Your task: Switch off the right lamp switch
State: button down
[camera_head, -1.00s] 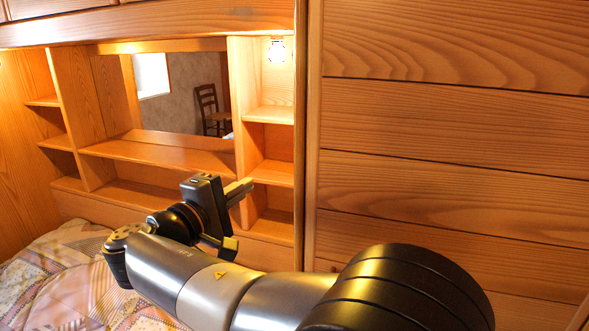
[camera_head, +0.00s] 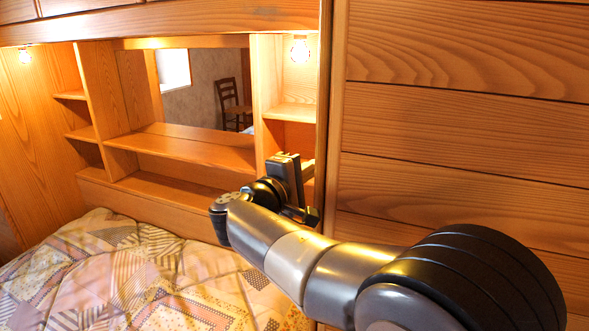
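The right lamp (camera_head: 300,49) hangs under the top board of the right shelf column and is lit. I cannot make out its switch in this view. My gripper (camera_head: 310,192) is in front of the lower part of that shelf column, well below the lamp. Its two fingers are spread apart with nothing visible between them, so it looks open. My gripper and wrist hide part of the lower right shelves.
The left lamp (camera_head: 25,55) is also lit. A tall wooden panel (camera_head: 460,130) stands close to the right of the shelf column. A bed with a patchwork cover (camera_head: 130,275) lies below the shelves. A mirror (camera_head: 205,95) is at the middle back.

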jog(key=shift+s+d+b, duration=0.1)
jog(key=shift+d+b, duration=0.15)
jog(key=shift+b, duration=0.05)
jog(key=shift+s+d+r+m+b, duration=0.1)
jog(key=shift+d+m+b, duration=0.15)
jog(key=shift+m+b, duration=0.2)
jog(key=shift+s, duration=0.1)
jog(key=b+v, duration=0.1)
jog(key=v, duration=0.9)
jog(key=shift+s+a, duration=0.25)
